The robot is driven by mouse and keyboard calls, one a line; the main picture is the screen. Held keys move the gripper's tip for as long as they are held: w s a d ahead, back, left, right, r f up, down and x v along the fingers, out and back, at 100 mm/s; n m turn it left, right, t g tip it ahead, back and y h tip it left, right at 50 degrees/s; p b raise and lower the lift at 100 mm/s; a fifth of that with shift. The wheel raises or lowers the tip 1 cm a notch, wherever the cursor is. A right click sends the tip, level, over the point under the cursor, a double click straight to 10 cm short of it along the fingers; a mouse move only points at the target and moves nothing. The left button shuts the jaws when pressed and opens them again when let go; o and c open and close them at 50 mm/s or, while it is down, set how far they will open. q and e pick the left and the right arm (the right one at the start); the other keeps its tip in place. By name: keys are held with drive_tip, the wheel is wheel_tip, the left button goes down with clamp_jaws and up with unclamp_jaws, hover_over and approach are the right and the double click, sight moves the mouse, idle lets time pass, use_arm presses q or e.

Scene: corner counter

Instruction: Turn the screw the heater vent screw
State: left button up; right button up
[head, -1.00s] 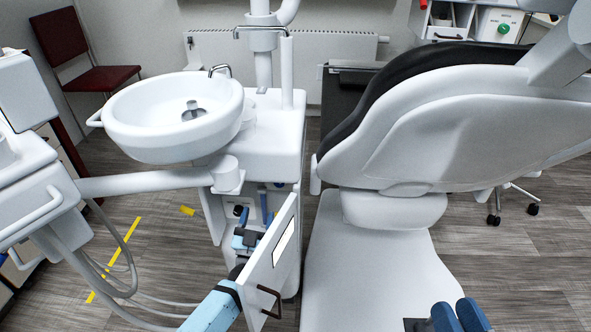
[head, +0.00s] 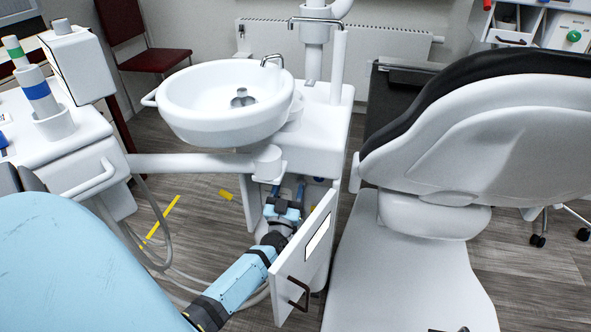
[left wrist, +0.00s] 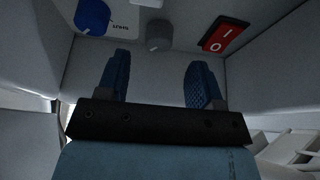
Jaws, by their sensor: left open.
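In the left wrist view a grey round knob (left wrist: 159,36) sits on the white panel inside the dental unit's cabinet. It lies ahead of and between the fingers of my left gripper (left wrist: 159,80), apart from them. A blue knob (left wrist: 92,17) with a partly cut-off label is at the upper left, and a red rocker switch (left wrist: 222,34) is to the right. No part is readably labelled as the heater vent screw. In the head view my left gripper (head: 287,191) is inside the cabinet opening below the basin, fingers open and empty. My right gripper does not clearly show.
The open cabinet door (head: 305,257) stands to the right of my left forearm. The white basin (head: 225,103) is above the opening. The dental chair (head: 400,275) is close on the right, and hoses (head: 160,245) hang at the left.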

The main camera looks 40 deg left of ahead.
use_arm(q)
drive_tip(key=b+x, duration=0.1)
drive_tip(key=x, duration=0.5)
drive_tip(key=shift+w+a+r, duration=0.15)
drive_tip(key=shift+w, duration=0.15)
use_arm(e)
wheel_tip(320, 180, down, 3)
drive_tip(key=shift+a+r+g, duration=0.1)
drive_tip(key=shift+r+g, duration=0.05)
drive_tip(key=shift+g, duration=0.45)
use_arm(q)
drive_tip(key=c, duration=0.9)
use_arm(e)
drive_tip(key=shift+r, duration=0.15)
